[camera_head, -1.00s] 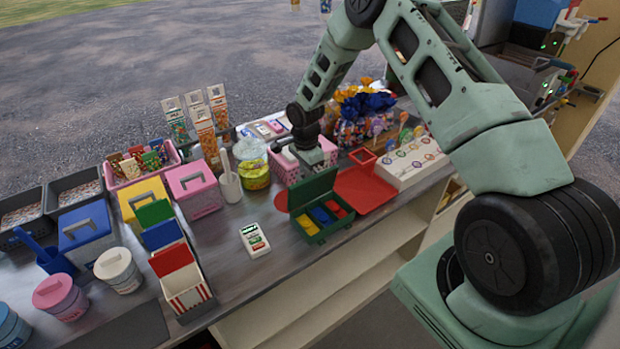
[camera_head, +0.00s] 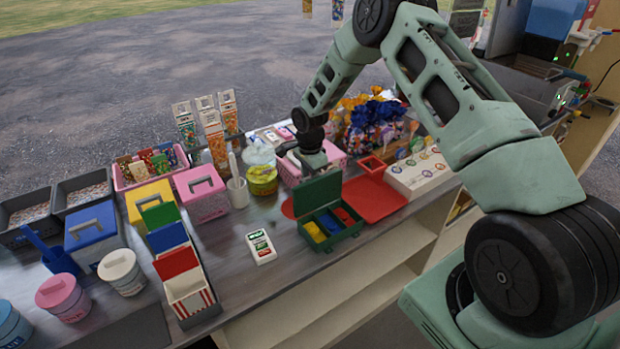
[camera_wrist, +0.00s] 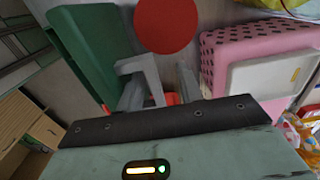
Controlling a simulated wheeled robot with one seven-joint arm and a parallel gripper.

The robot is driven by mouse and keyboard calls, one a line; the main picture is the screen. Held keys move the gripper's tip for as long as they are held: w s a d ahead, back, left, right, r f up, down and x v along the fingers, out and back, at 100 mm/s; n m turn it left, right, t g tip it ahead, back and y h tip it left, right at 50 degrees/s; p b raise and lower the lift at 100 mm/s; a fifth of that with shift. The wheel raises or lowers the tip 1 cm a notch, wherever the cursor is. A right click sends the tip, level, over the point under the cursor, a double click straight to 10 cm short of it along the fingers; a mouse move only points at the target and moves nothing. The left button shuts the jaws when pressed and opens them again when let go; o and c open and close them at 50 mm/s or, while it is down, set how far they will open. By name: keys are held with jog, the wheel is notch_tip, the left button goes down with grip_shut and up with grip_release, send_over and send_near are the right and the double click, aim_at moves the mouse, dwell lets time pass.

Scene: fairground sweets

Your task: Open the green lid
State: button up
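The green box (camera_head: 343,237) stands on the counter with yellow, blue and red compartments showing. Its green lid (camera_head: 316,193) stands raised at the box's back edge, tilted up and open. In the wrist view the lid (camera_wrist: 84,38) is at the upper left, beside my grey fingers. My gripper (camera_head: 314,163) is low behind the lid, in front of the pink basket (camera_head: 290,174). In the wrist view my gripper (camera_wrist: 138,88) shows nothing clearly held. I cannot tell the gap between its fingers, or whether they touch the lid.
A red disc (camera_wrist: 167,22) lies flat near my fingers. A red mat (camera_head: 377,200) and a white tray (camera_head: 424,187) lie right of the box. A white card (camera_head: 261,247) lies to its left. Coloured flap boxes (camera_head: 172,240) stand further left. The counter front is clear.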

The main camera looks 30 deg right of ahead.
notch_tip(320, 180, up, 13)
jog(key=p, duration=0.6)
